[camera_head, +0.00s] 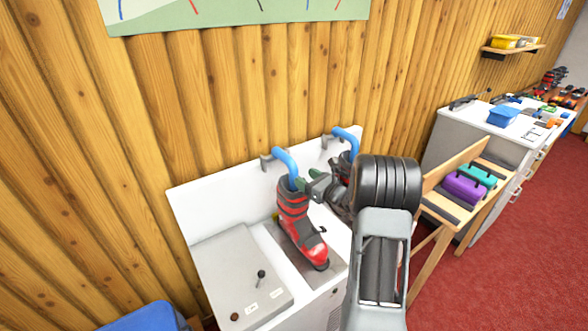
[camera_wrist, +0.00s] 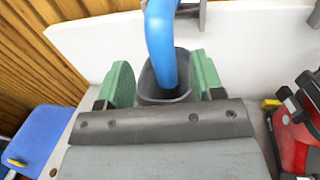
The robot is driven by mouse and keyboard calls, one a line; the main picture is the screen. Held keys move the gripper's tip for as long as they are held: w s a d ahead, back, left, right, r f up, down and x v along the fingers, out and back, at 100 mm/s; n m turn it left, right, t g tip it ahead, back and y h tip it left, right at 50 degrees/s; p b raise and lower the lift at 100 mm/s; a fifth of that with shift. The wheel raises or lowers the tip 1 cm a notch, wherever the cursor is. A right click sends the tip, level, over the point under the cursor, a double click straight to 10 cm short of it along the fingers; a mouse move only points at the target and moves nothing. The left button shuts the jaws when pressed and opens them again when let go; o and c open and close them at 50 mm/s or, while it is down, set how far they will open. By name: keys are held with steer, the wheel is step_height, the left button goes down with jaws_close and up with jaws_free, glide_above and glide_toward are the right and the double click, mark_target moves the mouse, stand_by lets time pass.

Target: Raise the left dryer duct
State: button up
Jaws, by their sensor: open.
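The left dryer duct (camera_head: 285,163) is a blue curved tube on a wall bracket. Its lower end goes down into the dark collar of a red and black ski boot (camera_head: 300,236) standing on the dryer. In the wrist view the duct (camera_wrist: 161,42) runs into the grey boot collar (camera_wrist: 150,84). My gripper (camera_head: 308,181) is beside the duct and boot top, with its green jaws apart. In the wrist view, one jaw of my gripper (camera_wrist: 165,82) is on each side of the duct and collar, with gaps visible. The right duct (camera_head: 346,138) enters another boot, partly hidden by my arm.
The dryer's white back panel (camera_head: 222,188) stands behind, against a log wall. A grey control box (camera_head: 240,270) with a black lever is at left. A red boot (camera_wrist: 298,125) is close on the right in the wrist view. A wooden rack (camera_head: 447,215) stands right.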

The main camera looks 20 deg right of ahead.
mark_target(297, 173)
steer(key=shift+p+x, duration=0.6)
steer(key=shift+x, duration=2.6)
steer(key=shift+c, duration=0.4)
jaws_close()
steer(key=shift+a, duration=0.1)
